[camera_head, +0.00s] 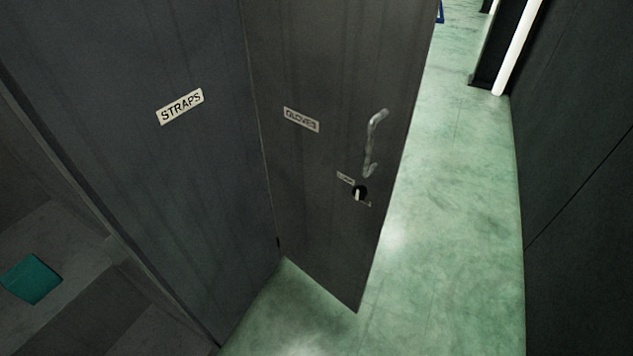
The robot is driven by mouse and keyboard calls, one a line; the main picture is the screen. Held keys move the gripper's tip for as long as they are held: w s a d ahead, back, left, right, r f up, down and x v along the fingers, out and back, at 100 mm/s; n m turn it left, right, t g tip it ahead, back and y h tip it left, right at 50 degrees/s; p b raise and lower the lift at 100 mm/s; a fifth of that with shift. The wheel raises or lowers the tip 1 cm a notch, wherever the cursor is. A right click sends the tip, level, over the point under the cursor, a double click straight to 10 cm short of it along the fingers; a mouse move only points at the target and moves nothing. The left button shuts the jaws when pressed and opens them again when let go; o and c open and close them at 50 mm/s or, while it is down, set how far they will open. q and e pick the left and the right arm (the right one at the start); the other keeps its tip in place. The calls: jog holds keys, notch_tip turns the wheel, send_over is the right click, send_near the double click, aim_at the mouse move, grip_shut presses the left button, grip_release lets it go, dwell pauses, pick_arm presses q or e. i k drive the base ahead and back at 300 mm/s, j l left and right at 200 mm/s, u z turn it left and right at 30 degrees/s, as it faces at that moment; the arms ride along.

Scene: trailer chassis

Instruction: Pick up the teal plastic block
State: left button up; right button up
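The teal plastic block (31,279) lies on a grey surface inside a dark recess at the lower left of the head view. It looks like a flat square piece, and its upper face shows. Neither of my grippers shows in the head view, so I cannot see where they are relative to the block.
A dark panel labelled STRAPS (181,106) stands right of the recess. A dark door (325,130) with a metal handle (374,143) adjoins it at an angle. Green floor (455,200) runs clear between the door and a dark wall (578,200) on the right.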

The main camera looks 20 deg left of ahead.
aim_at(32, 279)
jog(key=u, duration=2.6)
